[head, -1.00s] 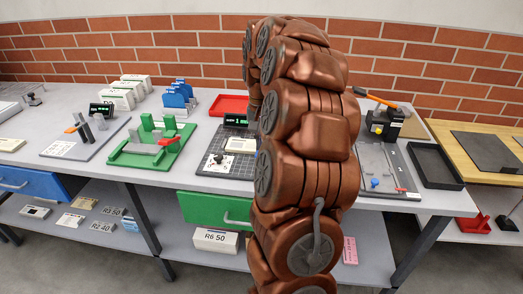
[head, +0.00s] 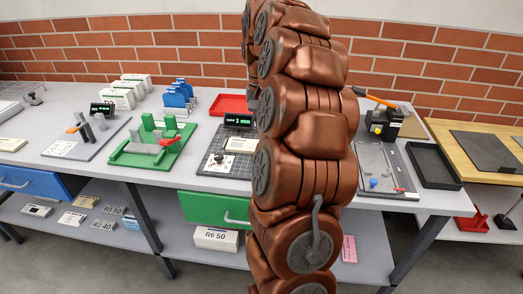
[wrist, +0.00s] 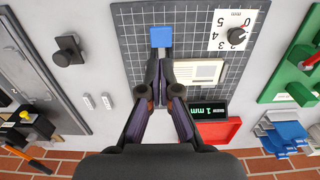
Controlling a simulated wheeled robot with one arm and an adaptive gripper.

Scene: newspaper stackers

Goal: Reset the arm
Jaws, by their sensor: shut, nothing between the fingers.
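My copper-coloured arm (head: 305,150) rises through the middle of the head view and its top runs out of the frame. My gripper (wrist: 160,102) shows in the wrist view with its dark fingers together and nothing held. It is over a dark gridded plate (wrist: 190,75), apparently above it. In the wrist view a blue block (wrist: 161,37) lies on the plate beyond the fingertips. A cream card or block (wrist: 198,73) lies beside the fingers. The gripper itself is hidden in the head view.
A green fixture (head: 152,145) stands left of the gridded plate on the grey bench. A red tray (head: 230,104) and a small display (head: 238,121) sit behind. A device with an orange handle (head: 384,122) and a black tray (head: 434,165) are at right.

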